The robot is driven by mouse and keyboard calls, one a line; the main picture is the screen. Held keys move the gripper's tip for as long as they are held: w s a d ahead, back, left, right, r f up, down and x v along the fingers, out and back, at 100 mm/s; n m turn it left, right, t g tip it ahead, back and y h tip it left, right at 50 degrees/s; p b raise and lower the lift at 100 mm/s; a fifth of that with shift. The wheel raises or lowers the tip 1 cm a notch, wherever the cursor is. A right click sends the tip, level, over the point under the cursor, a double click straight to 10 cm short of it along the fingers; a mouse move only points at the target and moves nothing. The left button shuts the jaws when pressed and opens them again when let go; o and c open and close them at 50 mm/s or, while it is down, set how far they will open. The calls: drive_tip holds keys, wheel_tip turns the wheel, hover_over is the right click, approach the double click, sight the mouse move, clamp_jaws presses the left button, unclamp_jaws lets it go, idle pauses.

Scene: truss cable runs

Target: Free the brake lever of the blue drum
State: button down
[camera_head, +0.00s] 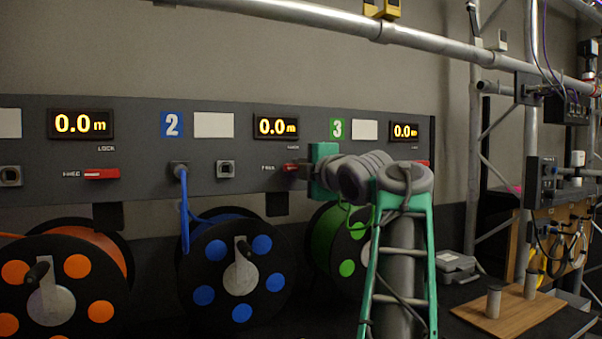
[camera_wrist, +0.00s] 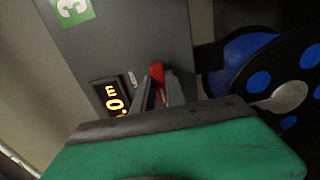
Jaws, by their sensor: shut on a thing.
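The blue drum (camera_head: 235,272) stands below the panel, under the blue "2" sign; part of it shows in the wrist view (camera_wrist: 245,50). Its red brake lever (camera_head: 291,168) is on the panel under the middle display, right of a small label that seems to read FREE. My gripper (camera_head: 301,169) reaches in from the right and is shut on this lever, hiding part of it. In the wrist view the red lever (camera_wrist: 157,71) shows between and beyond the grey fingers (camera_wrist: 160,92). Its exact angle is hard to tell.
The grey panel (camera_head: 140,140) carries displays reading 0.0 m and another red lever (camera_head: 101,174) at left. An orange drum (camera_head: 90,260) and a green drum (camera_head: 330,235) flank the blue one. A blue cable (camera_head: 184,205) plugs in left of my gripper. A truss pipe (camera_head: 300,15) crosses above.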

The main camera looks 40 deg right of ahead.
idle(0.4)
drive_tip(key=c, duration=1.4)
unclamp_jaws()
drive_tip(key=shift+o, duration=0.2)
drive_tip(key=v, duration=0.7)
drive_tip(key=shift+s+b, duration=0.4)
drive_tip(key=shift+a, duration=0.1)
